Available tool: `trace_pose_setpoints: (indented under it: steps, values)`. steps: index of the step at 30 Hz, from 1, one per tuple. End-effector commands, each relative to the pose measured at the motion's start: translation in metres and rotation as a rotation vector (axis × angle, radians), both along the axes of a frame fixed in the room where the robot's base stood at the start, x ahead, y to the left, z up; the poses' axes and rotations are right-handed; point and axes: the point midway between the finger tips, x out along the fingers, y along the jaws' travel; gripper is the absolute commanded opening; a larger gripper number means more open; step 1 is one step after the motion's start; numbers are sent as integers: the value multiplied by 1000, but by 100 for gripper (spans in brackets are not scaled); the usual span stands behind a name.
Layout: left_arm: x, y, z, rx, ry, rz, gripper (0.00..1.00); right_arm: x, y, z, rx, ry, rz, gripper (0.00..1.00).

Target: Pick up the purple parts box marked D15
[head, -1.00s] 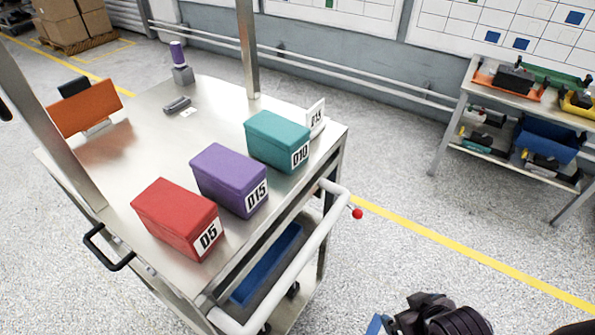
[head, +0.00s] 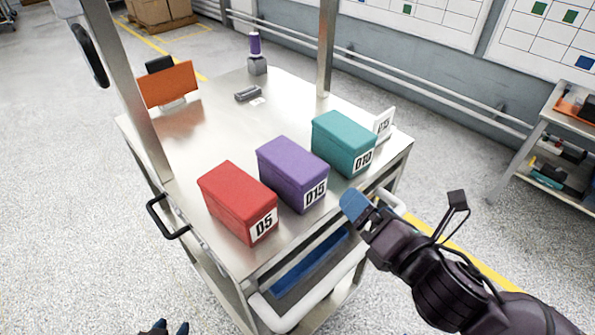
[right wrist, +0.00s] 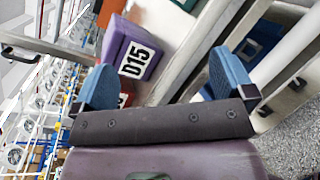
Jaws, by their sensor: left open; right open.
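The purple parts box marked D15 (head: 290,172) stands on the metal cart top, between the red box D5 (head: 235,200) and the teal box D10 (head: 342,142). In the right wrist view, the purple box (right wrist: 122,42) lies ahead of my right gripper (right wrist: 165,80), whose blue fingers are spread with nothing between them. In the head view, my right gripper (head: 355,205) is near the cart's front edge, right of the purple box and apart from it. My left gripper (head: 169,328) shows only its fingertips at the bottom edge, open, away from the boxes.
Metal posts rise from the cart. A white handle (head: 335,300) runs along its front. A shelf stands at right.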

Motion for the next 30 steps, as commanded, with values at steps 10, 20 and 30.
trace_pose_setpoints:
  steps: [10,20,30]
  values:
    - [4,0,2,0,-7,-2,43,-10,39,27,-515,-525,343,100]
    - [0,1,0,1,1,0,43,12,66,29,-560,-583,371,100]
    - [-4,1,-3,3,8,0,43,31,84,28,-560,-578,369,100]
